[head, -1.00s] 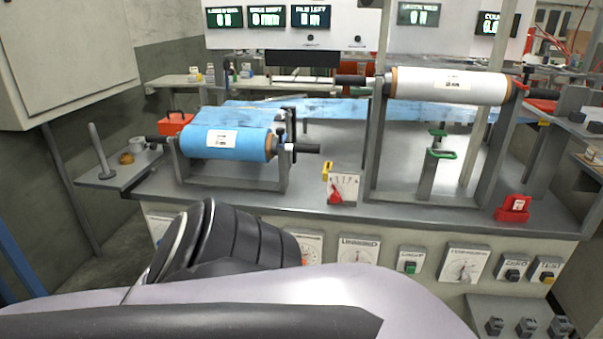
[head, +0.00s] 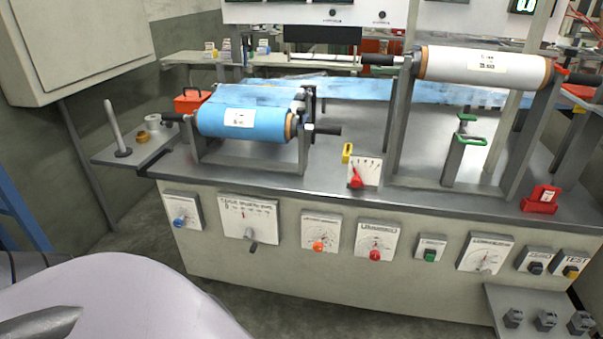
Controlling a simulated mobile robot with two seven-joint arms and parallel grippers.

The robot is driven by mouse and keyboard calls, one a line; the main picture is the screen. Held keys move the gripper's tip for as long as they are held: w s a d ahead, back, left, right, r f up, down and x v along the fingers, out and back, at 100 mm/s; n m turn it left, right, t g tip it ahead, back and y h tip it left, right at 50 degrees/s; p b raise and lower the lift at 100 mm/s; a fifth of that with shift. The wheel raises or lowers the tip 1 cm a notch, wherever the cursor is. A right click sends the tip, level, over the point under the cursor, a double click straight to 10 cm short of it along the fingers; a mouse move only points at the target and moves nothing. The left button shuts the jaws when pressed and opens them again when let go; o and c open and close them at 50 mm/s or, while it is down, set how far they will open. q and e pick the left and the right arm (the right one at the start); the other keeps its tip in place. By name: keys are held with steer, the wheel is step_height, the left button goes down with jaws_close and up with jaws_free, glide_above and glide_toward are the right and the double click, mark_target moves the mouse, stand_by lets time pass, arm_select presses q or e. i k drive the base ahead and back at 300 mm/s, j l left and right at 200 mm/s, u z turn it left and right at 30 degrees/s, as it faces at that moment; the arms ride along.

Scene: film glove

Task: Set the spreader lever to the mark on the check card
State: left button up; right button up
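A small white scale plate with a red lever (head: 356,179) stands near the bench's front edge, between the blue roll and the white roll. The lever leans up and left from its pivot; the marks are too small to read. A wider white panel (head: 248,215) on the bench front has a scale and a dark lever (head: 251,244) hanging below it. I cannot tell from the labels which is the spreader lever. No check card can be made out for certain. Neither of my grippers shows; only pale and dark parts of my arm fill the lower left.
The blue film roll (head: 242,125) and the white roll (head: 483,68) sit in stands on the grey bench. A yellow item (head: 347,152) stands beside the scale plate, and a red holder (head: 541,198) is at right. Several dials line the bench front. Floor before it is clear.

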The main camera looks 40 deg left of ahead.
mark_target(356, 182)
steer(key=u, duration=1)
